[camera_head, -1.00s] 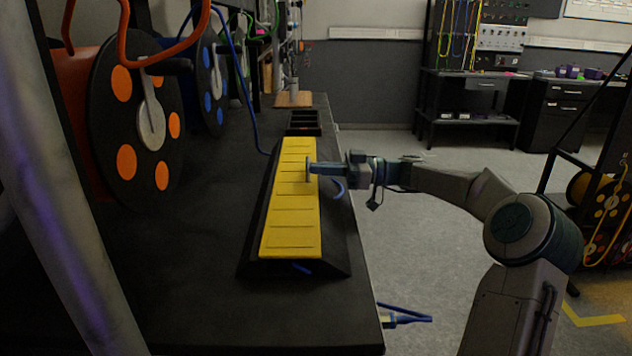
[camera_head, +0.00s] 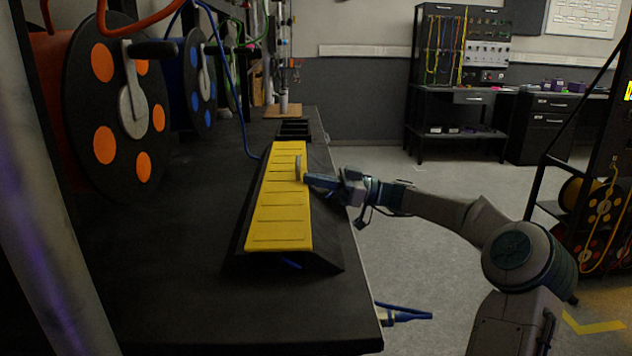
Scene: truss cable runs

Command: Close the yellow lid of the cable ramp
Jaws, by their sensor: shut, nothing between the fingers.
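The cable ramp (camera_head: 325,250) is a long black wedge-sided piece lying lengthwise on the dark bench. Its yellow lid (camera_head: 280,225) lies along the top, looking flat or nearly so; I cannot tell whether it is fully seated. A blue cable (camera_head: 291,264) shows at the near end, under the lid's edge. My gripper (camera_head: 300,170) reaches in from the right, its shut, empty fingers over the lid's right side, past the middle toward the far end. I cannot tell whether the fingers touch the lid.
Cable reels with orange spots (camera_head: 125,100) and blue spots (camera_head: 203,80) stand at the left. A black divided tray (camera_head: 294,130) sits beyond the ramp. A blue cable end (camera_head: 400,313) hangs past the bench's right edge. The near bench top (camera_head: 200,300) is clear.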

